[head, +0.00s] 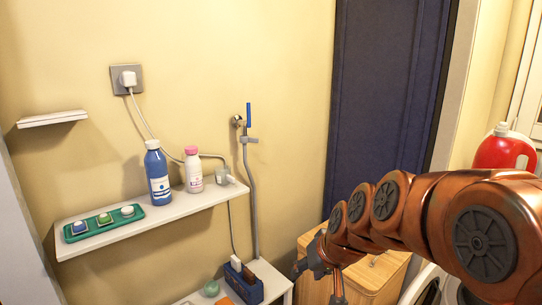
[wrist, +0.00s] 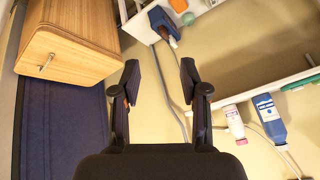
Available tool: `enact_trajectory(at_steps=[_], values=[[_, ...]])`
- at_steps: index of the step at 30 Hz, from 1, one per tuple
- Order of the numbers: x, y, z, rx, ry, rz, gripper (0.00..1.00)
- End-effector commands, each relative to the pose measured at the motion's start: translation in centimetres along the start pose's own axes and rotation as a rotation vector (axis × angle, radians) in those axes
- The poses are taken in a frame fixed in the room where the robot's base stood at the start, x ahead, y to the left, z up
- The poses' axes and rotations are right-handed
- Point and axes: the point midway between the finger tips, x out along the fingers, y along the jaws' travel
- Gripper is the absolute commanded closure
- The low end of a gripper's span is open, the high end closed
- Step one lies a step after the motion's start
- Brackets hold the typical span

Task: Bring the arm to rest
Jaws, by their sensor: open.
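My copper-coloured arm reaches in from the right of the head view. My gripper (head: 318,280) is at its end, low in the picture, in front of the wooden cabinet (head: 378,276) and right of the lower shelf. In the wrist view my gripper (wrist: 160,72) shows two dark fingers spread apart with nothing between them. Behind the gap there is yellow wall and a grey hose.
A white wall shelf (head: 150,222) holds a blue bottle (head: 158,174), a pink-capped bottle (head: 194,170) and a green tray (head: 79,231). A blue box (head: 243,283) stands on the lower shelf. A red jug (head: 504,150) is at right, behind my arm.

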Motion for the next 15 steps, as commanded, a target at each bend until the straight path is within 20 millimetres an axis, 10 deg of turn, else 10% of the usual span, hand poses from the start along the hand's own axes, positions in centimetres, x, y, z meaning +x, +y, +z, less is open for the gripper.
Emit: enact_trajectory(at_steps=[15], values=[[-15.0,3.6,22.6,0.112,-0.564,0.206,0.56]])
